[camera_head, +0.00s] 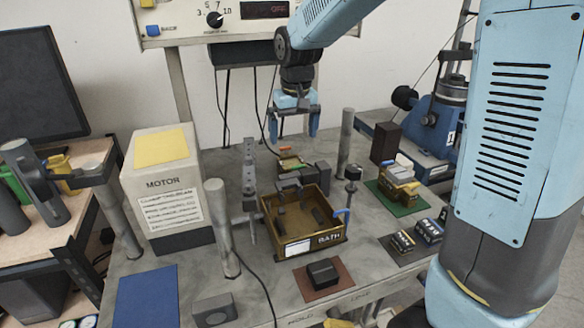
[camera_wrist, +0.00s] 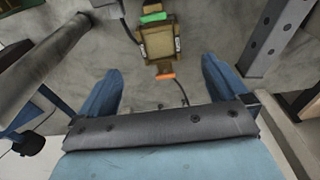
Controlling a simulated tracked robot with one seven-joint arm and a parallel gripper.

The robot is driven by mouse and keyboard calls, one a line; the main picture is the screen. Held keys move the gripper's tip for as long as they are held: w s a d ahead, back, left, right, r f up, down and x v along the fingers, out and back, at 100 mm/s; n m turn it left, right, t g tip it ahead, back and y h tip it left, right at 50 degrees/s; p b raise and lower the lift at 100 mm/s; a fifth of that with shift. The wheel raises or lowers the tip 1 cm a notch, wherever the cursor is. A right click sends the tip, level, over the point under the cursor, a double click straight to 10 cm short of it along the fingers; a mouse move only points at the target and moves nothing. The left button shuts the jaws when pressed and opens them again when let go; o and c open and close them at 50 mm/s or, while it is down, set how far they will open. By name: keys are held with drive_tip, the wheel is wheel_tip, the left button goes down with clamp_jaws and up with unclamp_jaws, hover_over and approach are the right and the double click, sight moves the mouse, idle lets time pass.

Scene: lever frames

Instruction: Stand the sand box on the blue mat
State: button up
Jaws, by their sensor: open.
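A small sand-coloured box (camera_head: 291,162) with a green part and an orange part sits on the grey bench, behind the brown bath tray. In the wrist view the box (camera_wrist: 158,43) lies ahead, between the lines of my fingers, with green at its far end and orange at its near end. My gripper (camera_head: 294,130) is open and empty, pointing down above the box and apart from it. Both blue fingers show in the wrist view (camera_wrist: 162,72). The blue mat (camera_head: 147,298) is flat and bare at the front left of the bench; it is outside the wrist view.
The brown bath tray (camera_head: 332,238) stands mid-bench. Grey posts (camera_head: 221,228) and (camera_head: 346,142) rise nearby. The motor box (camera_head: 165,190) stands behind the blue mat. A green mat (camera_head: 398,205) holds a yellowish stack, and a red mat (camera_head: 323,291) holds a black block.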

hover_over(291, 163)
drive_tip(key=s, duration=0.1)
drive_tip(key=f, duration=0.6)
drive_tip(key=shift+s+d+f, duration=0.1)
drive_tip(key=shift+s+d, duration=0.05)
drive_tip(key=shift+d, duration=0.05)
drive_tip(key=shift+w+a+f, duration=0.1)
drive_tip(key=shift+w+f, duration=0.1)
drive_tip(key=shift+f, duration=0.7)
drive_tip(key=shift+w+f, duration=0.15)
drive_tip(key=shift+f, duration=0.75)
drive_tip(key=shift+w+a+f, duration=0.1)
drive_tip(key=shift+w+f, duration=0.1)
drive_tip(key=shift+f, duration=0.7)
drive_tip(key=shift+r, duration=0.1)
drive_tip(key=c, duration=1.8)
